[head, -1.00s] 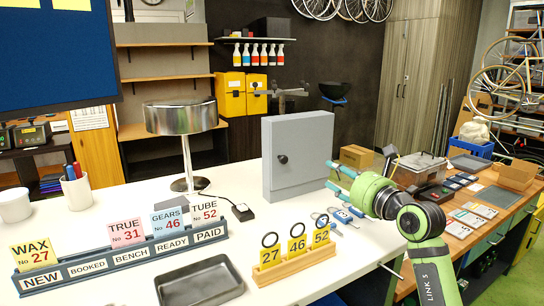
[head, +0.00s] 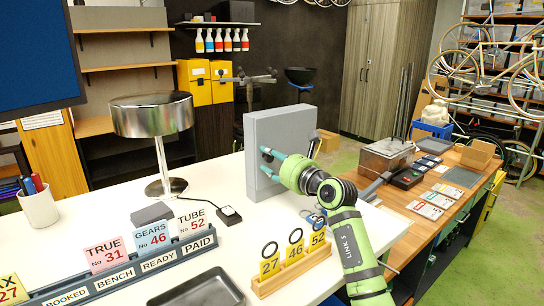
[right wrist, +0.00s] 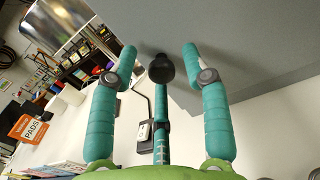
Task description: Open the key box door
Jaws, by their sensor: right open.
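The grey key box (head: 262,135) stands upright on the white counter, its door closed as far as I can see. In the right wrist view its grey door (right wrist: 250,45) fills the upper right, with a round black knob (right wrist: 161,68) standing out from it. My left gripper is not in view.
A wooden rack with number tags (head: 291,262), a card rail (head: 130,270) and a black tray (head: 197,287) lie in front.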

